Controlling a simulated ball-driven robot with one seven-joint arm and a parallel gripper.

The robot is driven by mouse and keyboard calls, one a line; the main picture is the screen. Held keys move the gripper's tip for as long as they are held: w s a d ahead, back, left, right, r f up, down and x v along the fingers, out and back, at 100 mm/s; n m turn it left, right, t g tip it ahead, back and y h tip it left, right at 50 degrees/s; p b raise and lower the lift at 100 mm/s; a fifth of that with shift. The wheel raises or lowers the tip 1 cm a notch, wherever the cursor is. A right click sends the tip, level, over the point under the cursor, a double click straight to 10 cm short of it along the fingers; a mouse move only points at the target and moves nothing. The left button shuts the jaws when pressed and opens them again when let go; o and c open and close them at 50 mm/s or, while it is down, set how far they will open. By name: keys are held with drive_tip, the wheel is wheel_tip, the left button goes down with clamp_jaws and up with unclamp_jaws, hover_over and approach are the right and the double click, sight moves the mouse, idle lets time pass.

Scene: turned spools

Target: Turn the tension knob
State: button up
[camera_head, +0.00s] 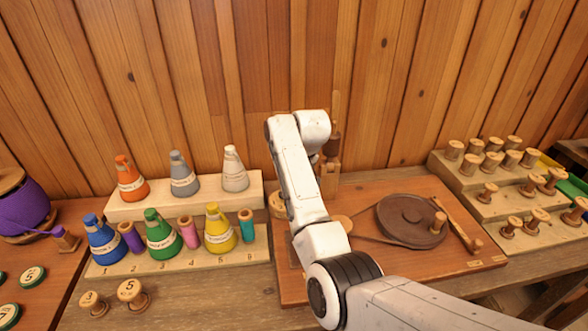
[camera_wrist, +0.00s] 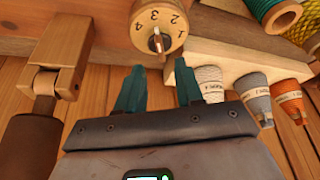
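The tension knob (camera_wrist: 156,25) is a round wooden dial with numbers on its face, at the top middle of the wrist view. A small pale pointer with a dark slot sits at its centre. My gripper (camera_wrist: 158,88) is open and empty, its two teal fingers apart and pointing toward the dial. A gap shows between the fingertips and the dial. In the head view my arm hides the gripper. A round wooden piece (camera_head: 278,205) shows left of my arm there; I cannot tell whether it is the knob.
A wooden post with a dark handle (camera_wrist: 60,60) stands close on the left in the wrist view. Thread cones (camera_wrist: 258,95) and spools are on the right. In the head view, a dark turntable (camera_head: 405,218) lies right of my arm, and a stepped rack (camera_head: 470,185) holds spools.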

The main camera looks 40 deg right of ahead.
drive_tip(key=shift+v, duration=2.15)
